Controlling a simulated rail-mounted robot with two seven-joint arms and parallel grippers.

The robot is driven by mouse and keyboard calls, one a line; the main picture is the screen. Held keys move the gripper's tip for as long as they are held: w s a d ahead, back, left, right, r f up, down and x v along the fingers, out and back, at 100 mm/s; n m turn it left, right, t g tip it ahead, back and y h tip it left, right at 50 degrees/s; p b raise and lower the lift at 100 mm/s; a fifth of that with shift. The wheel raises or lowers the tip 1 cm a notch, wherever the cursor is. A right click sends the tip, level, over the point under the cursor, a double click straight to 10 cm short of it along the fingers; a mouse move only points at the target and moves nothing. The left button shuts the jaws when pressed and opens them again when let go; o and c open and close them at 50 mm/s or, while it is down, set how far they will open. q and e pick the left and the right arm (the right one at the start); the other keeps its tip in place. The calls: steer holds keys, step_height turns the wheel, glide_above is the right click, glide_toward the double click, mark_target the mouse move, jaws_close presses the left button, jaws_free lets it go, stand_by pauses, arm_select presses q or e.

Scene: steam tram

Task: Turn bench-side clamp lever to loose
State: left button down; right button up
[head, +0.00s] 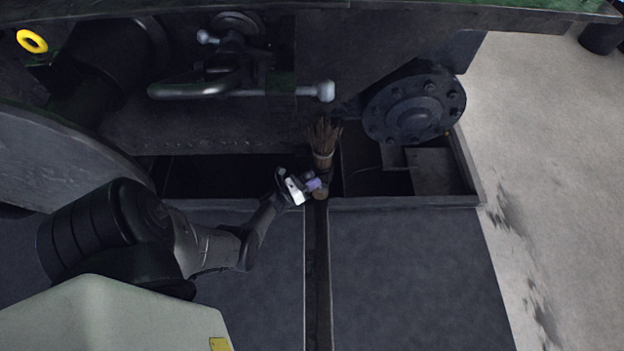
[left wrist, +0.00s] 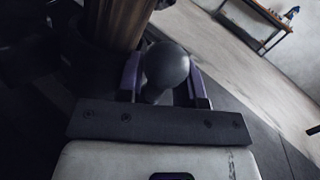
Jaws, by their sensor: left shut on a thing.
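My left gripper (head: 313,186) is low in the middle of the head view, just below a brown bristle or stick bundle (head: 323,140) with a pale band. In the left wrist view, a dark round ball knob (left wrist: 166,66) sits between its two purple-sided fingers, which are shut on it. The bundle shows as a brown ribbed thing (left wrist: 118,22) just beyond the knob. My right gripper is not in view.
Above the gripper are a metal handle bar (head: 190,90) and a pale ball-ended rod (head: 325,91). A bolted round flange (head: 415,108) stands to the right. An open dark trough (head: 400,203) runs beneath. A bench (left wrist: 262,25) stands far off.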

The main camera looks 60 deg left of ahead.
arm_select(q)
steer(key=c, duration=1)
jaws_free()
steer(key=shift+a, duration=0.1)
steer(key=shift+s, duration=0.6)
steer(key=s+p, duration=0.1)
steer(key=s, duration=0.3)
steer(key=s+f, duration=0.1)
steer(key=s, duration=0.3)
steer(key=s+d+p, duration=0.1)
steer(key=s, duration=0.3)
steer(key=shift+s+d+f+p, duration=0.1)
steer(key=shift+s+f+p, duration=0.15)
steer(key=shift+s+p, duration=0.1)
steer(key=shift+w, duration=0.1)
